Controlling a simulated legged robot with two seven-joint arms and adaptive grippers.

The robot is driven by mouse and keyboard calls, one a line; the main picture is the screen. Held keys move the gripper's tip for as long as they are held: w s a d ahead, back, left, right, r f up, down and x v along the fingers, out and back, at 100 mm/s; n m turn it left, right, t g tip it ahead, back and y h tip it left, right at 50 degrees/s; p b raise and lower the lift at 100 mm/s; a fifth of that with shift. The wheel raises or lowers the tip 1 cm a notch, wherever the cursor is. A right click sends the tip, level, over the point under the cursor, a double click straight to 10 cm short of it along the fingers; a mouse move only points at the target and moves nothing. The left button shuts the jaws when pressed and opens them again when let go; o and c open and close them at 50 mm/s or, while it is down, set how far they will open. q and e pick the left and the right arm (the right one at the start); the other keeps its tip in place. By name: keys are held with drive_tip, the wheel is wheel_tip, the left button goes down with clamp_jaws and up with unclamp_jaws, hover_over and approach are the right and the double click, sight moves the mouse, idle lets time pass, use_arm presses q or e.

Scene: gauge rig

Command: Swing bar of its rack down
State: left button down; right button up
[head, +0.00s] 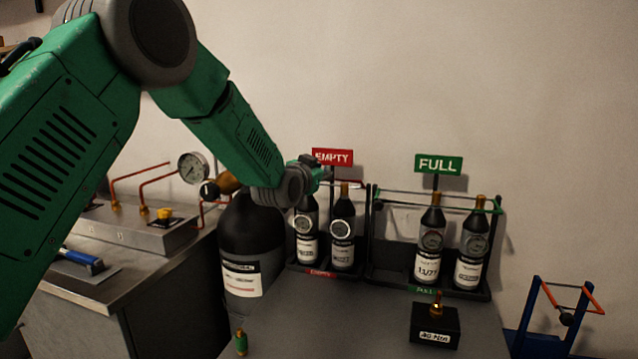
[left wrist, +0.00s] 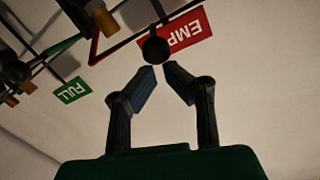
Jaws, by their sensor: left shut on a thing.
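My left gripper (head: 318,172) is at the top of the EMPTY rack (head: 366,228), just below the red EMPTY sign (head: 332,157). In the left wrist view its fingers (left wrist: 160,68) are closed in on a round black knob (left wrist: 156,50), with a red bar (left wrist: 117,47) beside it. The gripper hides part of this bar in the head view. Two dark bottles, one of them a bottle with a gold neck (head: 343,230), stand upright in the EMPTY rack. My right gripper is not in view.
The FULL rack (head: 372,262) stands to the right with two bottles under a green sign (head: 438,164). A large black cylinder (head: 250,235) stands left of the EMPTY rack. A small black box (head: 436,325) sits in front on the grey table (head: 340,320).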

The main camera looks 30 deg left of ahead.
use_arm(q)
wheel_tip(320, 180, down, 6)
drive_tip(key=s+t+b, duration=0.1)
drive_tip(key=t+b, duration=0.2)
drive_tip(key=b, duration=0.5)
drive_tip(key=shift+f, duration=0.2)
drive_tip(key=shift+d, duration=0.1)
drive_tip(key=shift+s+r+t, duration=0.15)
drive_tip(key=shift+t, duration=0.15)
